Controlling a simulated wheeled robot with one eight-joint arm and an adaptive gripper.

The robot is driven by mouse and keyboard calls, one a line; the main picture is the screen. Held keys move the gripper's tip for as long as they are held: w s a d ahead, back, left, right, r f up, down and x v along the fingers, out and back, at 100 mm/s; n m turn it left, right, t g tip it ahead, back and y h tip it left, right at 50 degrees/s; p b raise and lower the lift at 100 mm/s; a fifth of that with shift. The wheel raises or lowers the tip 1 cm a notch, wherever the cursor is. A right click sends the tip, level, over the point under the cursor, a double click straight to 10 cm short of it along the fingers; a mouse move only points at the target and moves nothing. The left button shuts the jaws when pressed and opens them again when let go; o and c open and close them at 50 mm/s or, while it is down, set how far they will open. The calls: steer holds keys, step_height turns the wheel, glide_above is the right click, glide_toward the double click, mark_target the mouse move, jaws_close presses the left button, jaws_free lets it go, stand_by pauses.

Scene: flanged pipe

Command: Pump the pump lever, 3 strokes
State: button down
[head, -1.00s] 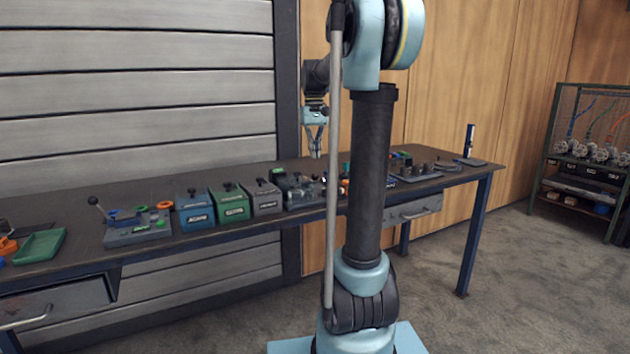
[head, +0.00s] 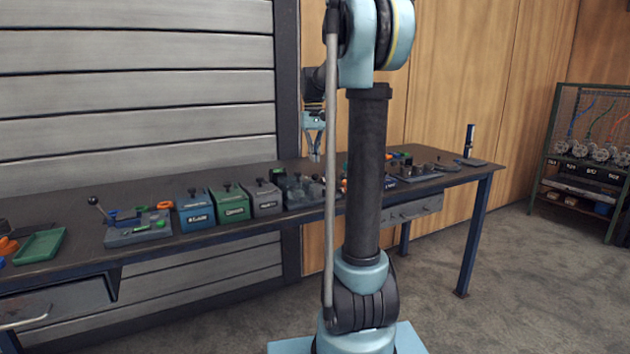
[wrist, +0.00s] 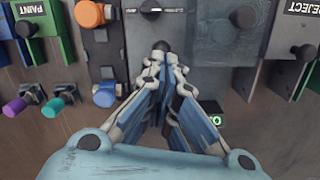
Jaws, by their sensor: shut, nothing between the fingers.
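My gripper (head: 315,158) hangs above the middle of the bench, pointing down, over a dark grey device (head: 297,190). In the wrist view my gripper (wrist: 164,66) is shut and empty, with its fingertips close together. A black round knob (wrist: 161,46) shows just beyond the fingertips on this grey device; it looks like the end of the pump lever, but the fingers hide what lies below it. I cannot tell whether the fingers touch the knob. A small green-lit display (wrist: 214,120) sits right of the fingers, partly hidden.
In the wrist view, an orange knob (wrist: 89,14) and a blue knob (wrist: 105,95) stand left of the fingers. A grey REJECT box (wrist: 279,35) is at right. A green box (head: 230,203) and a lever fixture (head: 138,229) stand along the bench. My arm hides part of it.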

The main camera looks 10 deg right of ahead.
steer(key=shift+s+f, duration=0.15)
steer(key=shift+f, duration=1)
steer(key=shift+s+f, duration=0.1)
steer(key=shift+f, duration=1.05)
steer(key=shift+f, duration=1.15)
steer(key=shift+w+a+r, duration=0.1)
steer(key=shift+w+r, duration=0.2)
steer(key=shift+w, duration=0.5)
steer(key=shift+w+r, duration=0.25)
steer(key=shift+w, duration=0.5)
steer(key=shift+r, duration=0.1)
step_height(320, 180, up, 12)
steer(key=w, duration=0.1)
steer(key=shift+w, duration=0.15)
steer(key=shift+f, duration=0.2)
